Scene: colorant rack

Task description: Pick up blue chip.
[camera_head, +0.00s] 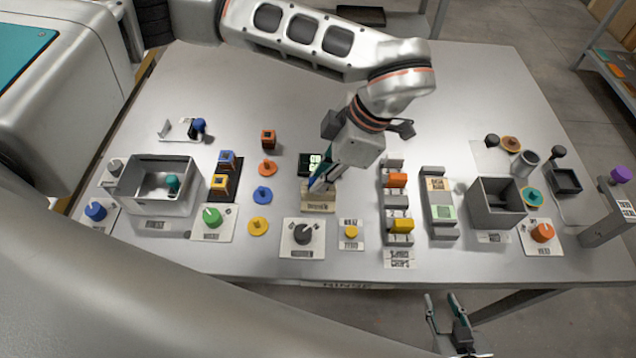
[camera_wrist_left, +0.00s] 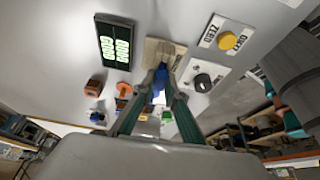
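My left gripper (camera_head: 317,187) points down at the tan pad (camera_head: 318,203) in the head view. My right gripper (camera_head: 444,309) is open and empty, beyond the table's front edge.
A black dial (camera_head: 303,234) and a yellow button (camera_head: 351,232) sit in front. A blue disc (camera_head: 263,194) lies to the left. The table's back is clear.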

